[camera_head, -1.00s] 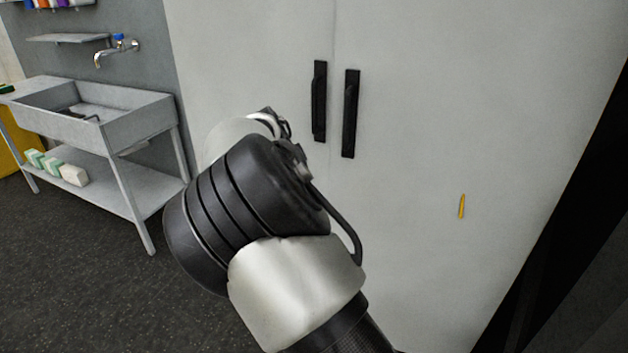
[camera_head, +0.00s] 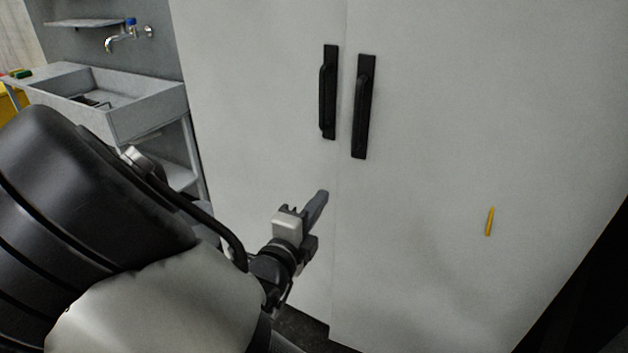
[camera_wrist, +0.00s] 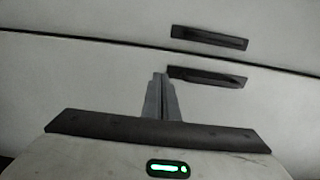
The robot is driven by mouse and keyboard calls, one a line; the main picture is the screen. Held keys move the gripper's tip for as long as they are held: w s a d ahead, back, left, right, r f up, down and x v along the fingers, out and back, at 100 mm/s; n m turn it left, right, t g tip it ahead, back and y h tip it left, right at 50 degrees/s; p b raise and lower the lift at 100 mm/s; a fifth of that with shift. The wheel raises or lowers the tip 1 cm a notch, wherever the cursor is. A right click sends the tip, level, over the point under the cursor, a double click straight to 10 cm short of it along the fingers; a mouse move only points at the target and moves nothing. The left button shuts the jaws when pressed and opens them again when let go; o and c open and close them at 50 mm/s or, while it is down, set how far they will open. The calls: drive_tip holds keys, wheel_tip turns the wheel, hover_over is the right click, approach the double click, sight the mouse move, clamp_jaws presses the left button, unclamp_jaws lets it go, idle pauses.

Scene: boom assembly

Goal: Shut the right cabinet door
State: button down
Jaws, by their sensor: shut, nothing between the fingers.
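The right cabinet door (camera_head: 430,150) is a plain pale panel with a black vertical handle (camera_head: 363,106). It looks nearly flush with the left door (camera_head: 255,90), whose handle (camera_head: 328,92) is beside it. A thin dark seam runs between them, and their bottom edges do not quite line up. My gripper (camera_head: 321,196) is shut and empty, below the handles and close to the seam in the head view. In the wrist view my gripper (camera_wrist: 160,76) points at the door surface beside the seam. I cannot tell whether the fingertips touch it.
A grey sink (camera_head: 115,100) on a stand is at the left, with a tap (camera_head: 125,36) above it. A small yellow mark (camera_head: 489,222) is on the right door. A dark area (camera_head: 590,290) lies past the right door's outer edge.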

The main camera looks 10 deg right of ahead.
sight(346, 163)
drive_tip(key=b+x, duration=0.2)
drive_tip(key=x, duration=1.1)
drive_tip(key=shift+w+d, duration=0.1)
drive_tip(key=shift+w, duration=0.15)
